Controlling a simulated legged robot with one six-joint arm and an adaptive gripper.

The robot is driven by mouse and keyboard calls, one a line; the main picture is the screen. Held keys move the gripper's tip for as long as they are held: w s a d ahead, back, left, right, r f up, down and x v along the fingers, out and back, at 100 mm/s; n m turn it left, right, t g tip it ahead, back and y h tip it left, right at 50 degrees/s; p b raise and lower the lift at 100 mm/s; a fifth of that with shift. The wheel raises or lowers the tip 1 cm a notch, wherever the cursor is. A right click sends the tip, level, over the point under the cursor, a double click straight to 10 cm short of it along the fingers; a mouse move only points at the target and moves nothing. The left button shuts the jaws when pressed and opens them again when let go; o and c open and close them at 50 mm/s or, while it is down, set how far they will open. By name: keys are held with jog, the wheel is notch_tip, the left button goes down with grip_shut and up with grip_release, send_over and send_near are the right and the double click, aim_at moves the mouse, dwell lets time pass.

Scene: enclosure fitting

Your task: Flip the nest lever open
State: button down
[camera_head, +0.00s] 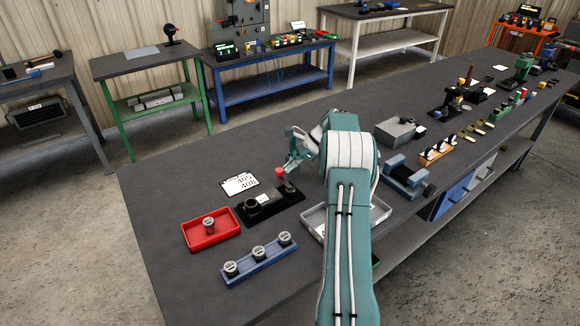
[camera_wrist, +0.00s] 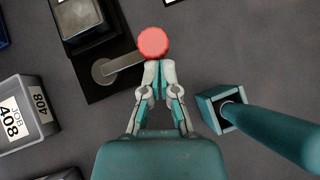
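The black nest (camera_head: 253,212) sits on the workbench, right of the red tray. In the wrist view its dark base (camera_wrist: 95,88) shows at the upper left, with a grey square pocket (camera_wrist: 80,16). The grey lever (camera_wrist: 122,64) reaches from a round pivot on the base to a red knob (camera_wrist: 153,42); the knob also shows in the head view (camera_head: 279,173). My gripper (camera_wrist: 160,66) has its fingertips close together right beside the knob. Whether they touch it I cannot tell. The gripper (camera_head: 290,165) is just above and behind the knob in the head view.
A red tray (camera_head: 190,236) holds one round part. A blue rack (camera_head: 240,274) holds three more. A white card (camera_head: 240,183) lies behind the nest. A grey bin (camera_head: 312,218) stands right of the nest, partly hidden by my arm. A blue vise-like device (camera_head: 407,176) is farther right.

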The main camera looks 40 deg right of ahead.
jog(key=v, duration=1.2)
jog(key=shift+d+f, duration=0.1)
